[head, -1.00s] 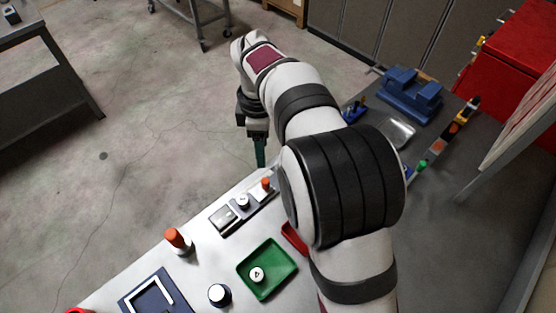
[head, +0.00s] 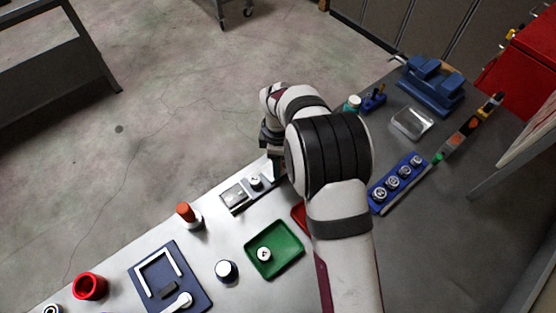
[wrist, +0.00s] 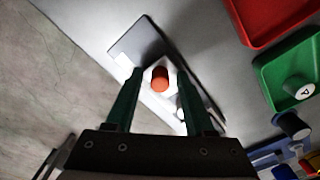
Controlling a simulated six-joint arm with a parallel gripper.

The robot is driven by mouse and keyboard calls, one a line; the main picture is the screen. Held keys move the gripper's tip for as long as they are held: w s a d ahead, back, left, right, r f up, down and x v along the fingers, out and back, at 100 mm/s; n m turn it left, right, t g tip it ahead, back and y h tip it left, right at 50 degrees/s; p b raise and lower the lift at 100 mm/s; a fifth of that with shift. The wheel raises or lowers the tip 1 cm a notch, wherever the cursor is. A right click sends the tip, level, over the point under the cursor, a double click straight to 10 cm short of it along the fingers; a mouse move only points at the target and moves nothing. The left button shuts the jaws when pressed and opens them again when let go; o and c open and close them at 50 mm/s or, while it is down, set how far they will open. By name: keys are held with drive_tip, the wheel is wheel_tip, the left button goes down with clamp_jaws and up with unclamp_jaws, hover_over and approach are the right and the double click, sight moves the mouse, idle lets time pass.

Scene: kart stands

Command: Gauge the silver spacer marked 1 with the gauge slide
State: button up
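The gauge slide (head: 235,197) is a grey flat fixture near the bench's left edge in the head view. A silver spacer (head: 255,182) sits on it; its mark is too small to read. In the wrist view the slide's orange knob (wrist: 160,79) shows between my fingertips, and the spacer (wrist: 181,101) is partly hidden behind a finger. My gripper (wrist: 158,88) is open, its green fingers on either side of the knob with gaps visible. In the head view my gripper (head: 274,168) is at the slide's far end, partly hidden by my arm.
A green tray (head: 290,263) holds a marked spacer (head: 264,254). A red tray (head: 299,216) is partly behind my arm. A blue rack (head: 381,205) holds several silver spacers.

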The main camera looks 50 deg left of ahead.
sight(266, 177)
clamp_jaws()
drive_tip(key=c, duration=0.7)
unclamp_jaws()
drive_tip(key=s, duration=0.3)
drive_tip(key=shift+s, duration=0.4)
drive_tip(key=shift+c, duration=0.2)
drive_tip(key=shift+o, duration=0.5)
drive_tip(key=shift+s, duration=0.1)
drive_tip(key=o, duration=0.8)
wheel_tip(266, 177, up, 16)
drive_tip(key=shift+f, duration=0.1)
